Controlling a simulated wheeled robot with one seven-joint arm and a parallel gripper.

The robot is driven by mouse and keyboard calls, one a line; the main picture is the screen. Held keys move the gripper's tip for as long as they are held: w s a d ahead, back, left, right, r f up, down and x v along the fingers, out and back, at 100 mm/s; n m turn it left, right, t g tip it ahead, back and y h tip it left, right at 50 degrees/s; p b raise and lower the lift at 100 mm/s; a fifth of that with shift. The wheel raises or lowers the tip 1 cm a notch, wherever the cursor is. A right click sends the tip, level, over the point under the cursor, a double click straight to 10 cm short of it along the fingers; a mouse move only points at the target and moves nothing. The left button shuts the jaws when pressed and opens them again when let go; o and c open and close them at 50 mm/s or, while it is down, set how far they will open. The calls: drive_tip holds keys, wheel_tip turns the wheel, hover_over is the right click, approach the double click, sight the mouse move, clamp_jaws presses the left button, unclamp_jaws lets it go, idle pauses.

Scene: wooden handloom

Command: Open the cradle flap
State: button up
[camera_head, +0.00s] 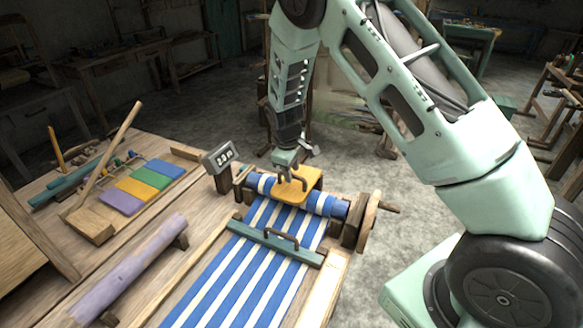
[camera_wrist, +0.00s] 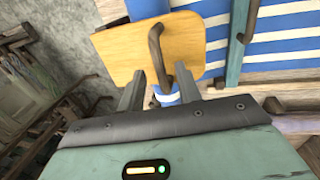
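The cradle flap is a yellow wooden panel (camera_head: 312,177) lying over the blue-and-white cloth roll at the far end of the loom. It also shows in the wrist view (camera_wrist: 118,52), with a dark brown bar handle (camera_wrist: 156,50) standing on it. My gripper (camera_head: 290,168) is right above the flap. In the wrist view my gripper (camera_wrist: 160,82) has its two grey fingers apart, with the lower end of the handle between them. I cannot tell whether either finger touches the handle.
A teal bar (camera_head: 260,241) with its own brown handle crosses the striped cloth (camera_head: 240,282). A wooden crank wheel (camera_head: 369,222) is right of the roll. A small counter box (camera_head: 220,156) stands left of it. Coloured swatches (camera_head: 150,181) and a purple roll (camera_head: 130,270) lie further left.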

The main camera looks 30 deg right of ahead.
drive_tip(key=shift+f, duration=0.2)
clamp_jaws()
